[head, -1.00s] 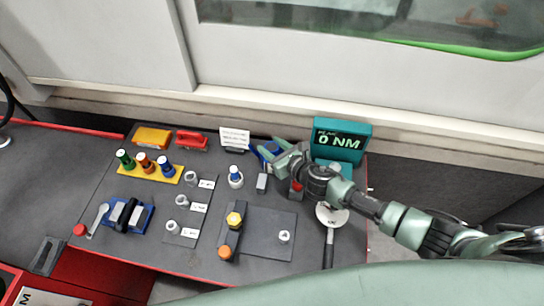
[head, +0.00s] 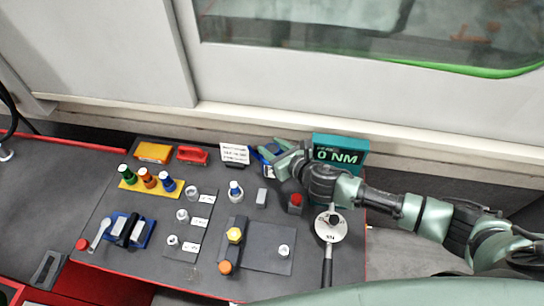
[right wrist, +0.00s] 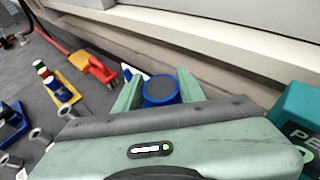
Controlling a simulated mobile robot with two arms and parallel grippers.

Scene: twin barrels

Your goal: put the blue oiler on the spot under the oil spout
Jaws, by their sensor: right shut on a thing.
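My right gripper (head: 272,158) is shut on a blue round container with a dark top (right wrist: 160,90), at the back of the bench. In the right wrist view the fingers stand on either side of it; in the head view they hide much of it. A blue-capped bottle (head: 167,184) stands in a yellow rack (head: 128,186) beside green and orange ones. I cannot tell which of these is the oiler. I cannot make out the oil spout or its spot. My left gripper is not in view.
A teal torque display (head: 340,144) stands behind my right arm. A white card (head: 235,153), a red case (head: 192,155) and a yellow box (head: 153,152) line the back. A red-topped block (head: 296,202) and a round gauge tool (head: 331,225) lie in front of my arm.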

